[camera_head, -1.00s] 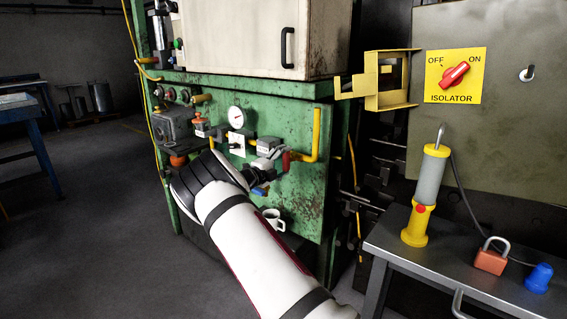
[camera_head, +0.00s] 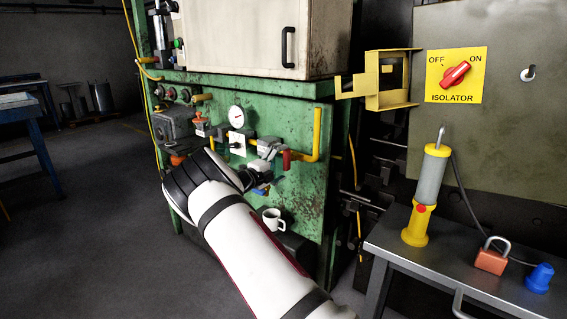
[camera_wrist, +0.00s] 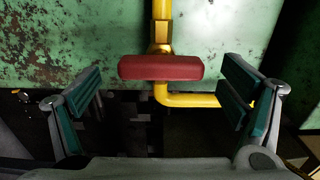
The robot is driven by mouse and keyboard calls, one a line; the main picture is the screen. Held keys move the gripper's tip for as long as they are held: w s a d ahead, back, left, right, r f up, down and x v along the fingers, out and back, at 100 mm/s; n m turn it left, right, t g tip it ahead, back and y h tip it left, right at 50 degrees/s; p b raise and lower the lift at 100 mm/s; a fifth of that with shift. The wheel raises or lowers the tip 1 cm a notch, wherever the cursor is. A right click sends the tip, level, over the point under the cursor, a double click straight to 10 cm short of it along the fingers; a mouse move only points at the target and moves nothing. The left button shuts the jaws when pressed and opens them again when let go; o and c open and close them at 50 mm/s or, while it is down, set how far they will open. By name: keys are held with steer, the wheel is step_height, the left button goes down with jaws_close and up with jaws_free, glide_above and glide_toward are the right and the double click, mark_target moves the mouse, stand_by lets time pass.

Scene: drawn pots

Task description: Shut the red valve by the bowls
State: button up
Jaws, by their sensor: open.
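The red valve handle (camera_wrist: 161,67) is a rounded bar in the wrist view, lying crosswise below a brass fitting on a yellow pipe (camera_wrist: 162,18). In the head view the red handle (camera_head: 286,159) shows small on the green cabinet, beside the yellow pipe. My gripper (camera_wrist: 160,76) is open, one teal-padded finger on each side of the handle, with gaps on both sides; I cannot tell the depth between them. In the head view my gripper (camera_head: 262,168) is at the cabinet front, partly hidden by my wrist. I see no bowls.
A blue handle (camera_head: 260,190) is close under my gripper. Other valves and a gauge (camera_head: 236,117) are to the left. A metal bench (camera_head: 380,243) with a lamp (camera_head: 427,195) and padlock (camera_head: 491,257) stands at right.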

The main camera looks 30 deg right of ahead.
steer(key=v, duration=1)
steer(key=shift+a, duration=0.15)
steer(key=shift+s, duration=0.1)
steer(key=s+d+r+m+g+y, duration=0.1)
steer(key=s+r+m+g+y, duration=0.3)
steer(key=s+m, duration=0.8)
steer(key=s+r+m+g+y, duration=0.3)
steer(key=s+r+m+y, duration=0.15)
steer(key=s+m, duration=0.65)
steer(key=s+a+m+t+y, duration=0.1)
steer(key=s+a+m+y, duration=0.2)
steer(key=s+a+m, duration=0.55)
steer(key=s+a+m+y, duration=0.3)
steer(key=s+a, duration=0.1)
steer(key=s, duration=1)
steer(key=s+a+m+t+y, duration=0.1)
steer(key=s+a+m+y, duration=0.2)
steer(key=s+a+m, duration=0.6)
step_height(320, 180, up, 17)
steer(key=s+d+n+t+p, duration=0.1)
steer(key=d+n+t+p, duration=0.1)
steer(key=p, duration=1.2)
steer(key=shift+d+n+t+p, duration=0.3)
steer(key=shift+n+t+p, duration=0.15)
steer(key=shift+n, duration=0.2)
